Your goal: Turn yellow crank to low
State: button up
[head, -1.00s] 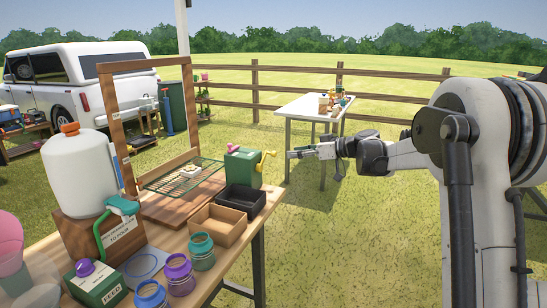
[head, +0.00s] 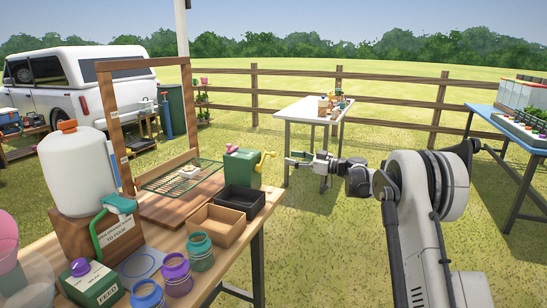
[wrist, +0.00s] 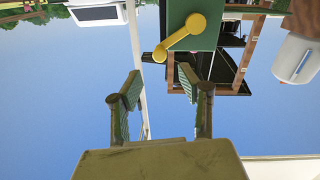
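The yellow crank (head: 265,160) is on the right side of a green box (head: 241,168) with a pink knob, standing on the wooden workbench. Any low marking is too small to read.
A black tray (head: 244,193) and a brown tray (head: 217,215) sit below the green box. Jars (head: 200,241), a white jug (head: 78,170) and a wooden frame (head: 108,110) are further left. A white table (head: 300,108) stands behind my gripper. Grass is open around it.

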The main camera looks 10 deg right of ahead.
aim_at(275, 154)
jog(key=b+x, duration=0.1)
jog(key=x, duration=0.7)
jog(key=shift+w+a, duration=0.2)
jog(key=shift+a, duration=0.1)
grip_shut()
